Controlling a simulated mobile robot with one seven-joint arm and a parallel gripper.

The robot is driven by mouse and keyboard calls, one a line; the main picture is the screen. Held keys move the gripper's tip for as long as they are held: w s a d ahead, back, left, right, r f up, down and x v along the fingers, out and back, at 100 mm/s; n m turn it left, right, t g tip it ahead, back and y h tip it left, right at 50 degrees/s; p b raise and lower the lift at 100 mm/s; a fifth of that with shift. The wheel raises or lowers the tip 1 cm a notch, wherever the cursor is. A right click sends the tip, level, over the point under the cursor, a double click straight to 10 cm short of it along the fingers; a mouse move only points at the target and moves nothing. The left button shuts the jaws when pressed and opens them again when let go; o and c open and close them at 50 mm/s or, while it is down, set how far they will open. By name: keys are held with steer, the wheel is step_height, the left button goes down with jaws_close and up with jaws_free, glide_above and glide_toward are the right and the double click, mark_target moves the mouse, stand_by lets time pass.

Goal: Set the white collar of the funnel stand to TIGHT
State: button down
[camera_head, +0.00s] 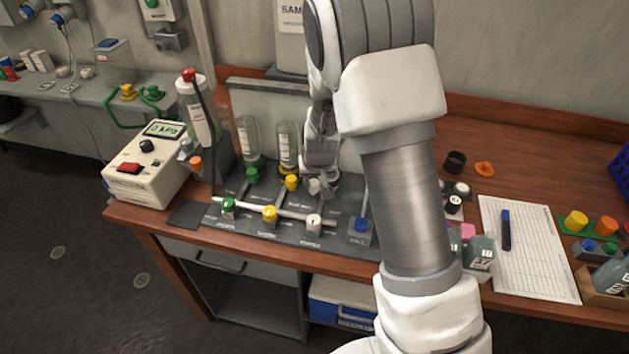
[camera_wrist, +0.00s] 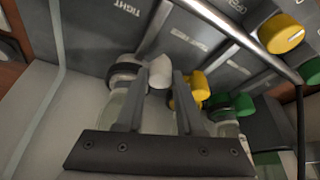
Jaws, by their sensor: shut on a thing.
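The funnel stand's back panel (camera_head: 268,100) stands on the bench, with clear funnel bottles in front of it. The white collar (camera_head: 316,186) is the rightmost of its upper row and is partly covered by my gripper (camera_head: 323,168). In the wrist view the white collar (camera_wrist: 160,72) sits between the tips of my gripper (camera_wrist: 162,80), which is shut on it. A TIGHT label (camera_wrist: 127,9) shows on the panel on the collar's far side. The collar's exact turn cannot be told.
Beside it are the yellow collar (camera_wrist: 196,86) and green collar (camera_wrist: 241,103). A front pipe carries green (camera_head: 228,204), yellow (camera_head: 269,213) and white (camera_head: 314,221) knobs. A pressure box (camera_head: 150,170) stands at left. A clipboard sheet (camera_head: 535,255) and small bottles lie right of my arm.

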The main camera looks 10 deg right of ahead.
steer(key=shift+d+f+b, duration=0.1)
steer(key=shift+b, duration=0.35)
steer(key=b, duration=0.1)
steer(key=n+b, duration=0.1)
steer(key=shift+s+d+f+n+y+b, duration=0.15)
steer(key=shift+s+d+n+y+b, duration=0.15)
steer(key=shift+d+b, duration=0.1)
steer(key=n+b, duration=0.1)
steer(key=d+n+b, duration=0.1)
steer(key=b, duration=0.1)
steer(key=shift+s+d+y, duration=0.1)
steer(key=shift+s+y, duration=0.15)
steer(key=shift+y, duration=0.15)
steer(key=n, duration=0.1)
steer(key=d+n+y+b, duration=0.1)
steer(key=shift+s+d+r+n, duration=0.2)
steer(key=shift+s+d+n, duration=0.05)
steer(key=shift+n, duration=0.15)
steer(key=shift+s+d+n+g+y+b, duration=0.1)
steer(key=shift+d+n+g+y+b, duration=0.1)
steer(key=shift+d+n+g, duration=0.3)
steer(key=shift+d+n+g+y+b, duration=0.1)
steer(key=shift+d+n+y, duration=0.1)
steer(key=shift+n, duration=0.5)
steer(key=c, duration=0.5)
jaws_free()
steer(key=shift+r, duration=0.1)
